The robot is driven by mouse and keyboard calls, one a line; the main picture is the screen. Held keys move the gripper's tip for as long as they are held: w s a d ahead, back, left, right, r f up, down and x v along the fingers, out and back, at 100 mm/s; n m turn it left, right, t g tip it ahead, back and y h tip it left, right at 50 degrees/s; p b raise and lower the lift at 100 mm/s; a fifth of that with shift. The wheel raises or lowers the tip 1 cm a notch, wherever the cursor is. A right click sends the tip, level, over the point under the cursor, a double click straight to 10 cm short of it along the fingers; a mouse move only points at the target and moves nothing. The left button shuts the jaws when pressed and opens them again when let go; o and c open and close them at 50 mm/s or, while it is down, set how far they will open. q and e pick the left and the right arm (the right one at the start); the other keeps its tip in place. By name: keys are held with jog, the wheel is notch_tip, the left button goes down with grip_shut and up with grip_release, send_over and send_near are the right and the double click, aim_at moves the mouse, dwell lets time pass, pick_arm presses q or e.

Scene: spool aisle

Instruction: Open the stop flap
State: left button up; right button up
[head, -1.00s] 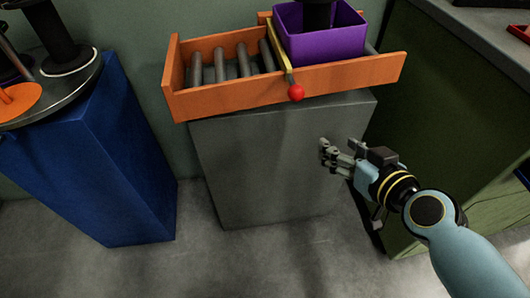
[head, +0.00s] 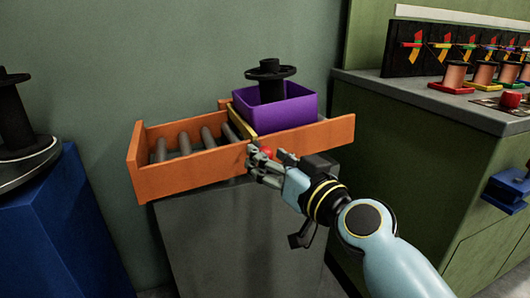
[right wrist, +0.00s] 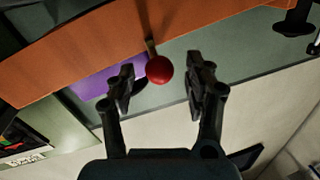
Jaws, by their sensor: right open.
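The stop flap (head: 240,122) is a yellow bar across the orange roller tray (head: 190,178), beside the purple bin (head: 283,110). Its red ball knob (head: 267,153) sticks out at the tray's front wall and is partly hidden by my right gripper (head: 254,160). In the right wrist view the red knob (right wrist: 159,70) sits between the two open fingers (right wrist: 160,88), a little nearer the left finger, with no clear contact on both sides. My right gripper is open and empty. My left gripper is not in view.
A black spool (head: 270,82) stands in the purple bin. The tray rests on a grey pedestal (head: 205,240). A blue pedestal (head: 70,225) stands at left, and a green cabinet (head: 420,160) with several small spools at right.

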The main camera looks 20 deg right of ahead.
jog(key=shift+x, duration=1.05)
jog(key=shift+c, duration=0.3)
grip_shut()
